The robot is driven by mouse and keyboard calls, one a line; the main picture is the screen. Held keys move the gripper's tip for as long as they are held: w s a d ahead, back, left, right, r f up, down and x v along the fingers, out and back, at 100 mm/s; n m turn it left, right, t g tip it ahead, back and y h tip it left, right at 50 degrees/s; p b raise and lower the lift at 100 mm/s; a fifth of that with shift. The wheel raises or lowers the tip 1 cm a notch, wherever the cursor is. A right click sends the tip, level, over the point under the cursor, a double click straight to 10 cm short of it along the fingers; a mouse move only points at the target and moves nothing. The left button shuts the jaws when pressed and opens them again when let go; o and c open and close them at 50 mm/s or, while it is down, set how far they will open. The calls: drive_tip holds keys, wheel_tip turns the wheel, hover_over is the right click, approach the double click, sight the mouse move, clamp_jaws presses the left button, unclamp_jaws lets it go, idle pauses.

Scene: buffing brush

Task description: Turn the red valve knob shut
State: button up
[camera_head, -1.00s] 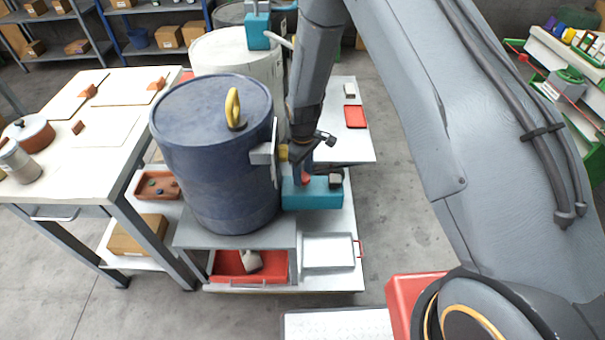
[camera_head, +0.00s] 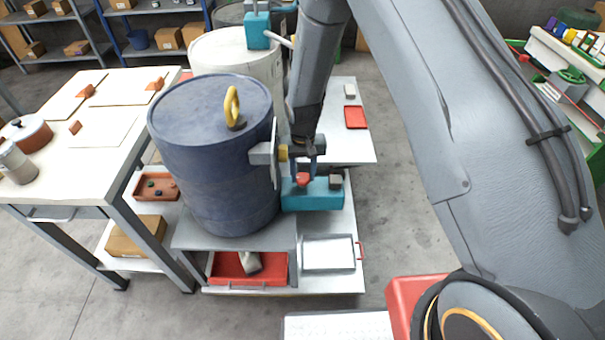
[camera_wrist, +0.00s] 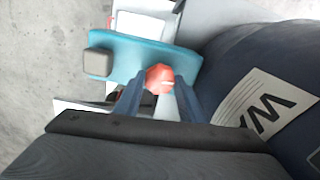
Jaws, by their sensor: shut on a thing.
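The red valve knob (camera_head: 302,180) shows just below my gripper (camera_head: 304,168), beside the large blue drum (camera_head: 210,150). In the wrist view the knob (camera_wrist: 160,79) sits between the two blue fingertips of my gripper (camera_wrist: 160,84), one on each side. The gripper is shut on it. A light mark shows on the knob's face. The grey plate (camera_head: 262,154) and a brass-coloured fitting (camera_head: 284,153) stick out from the drum's right side next to the gripper. The knob's stem is hidden.
The drum stands close on the left, on a grey stand. A shallow metal tray (camera_head: 328,268) and a red bin (camera_head: 222,277) sit lower down. Open floor lies to the right.

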sight(303, 177)
drive_tip(key=shift+m, duration=0.7)
drive_tip(key=o, duration=1)
drive_tip(key=shift+o, duration=0.2)
drive_tip(key=shift+r, duration=0.1)
drive_tip(key=shift+r+b, duration=0.65)
drive_tip(key=shift+r, duration=3.2)
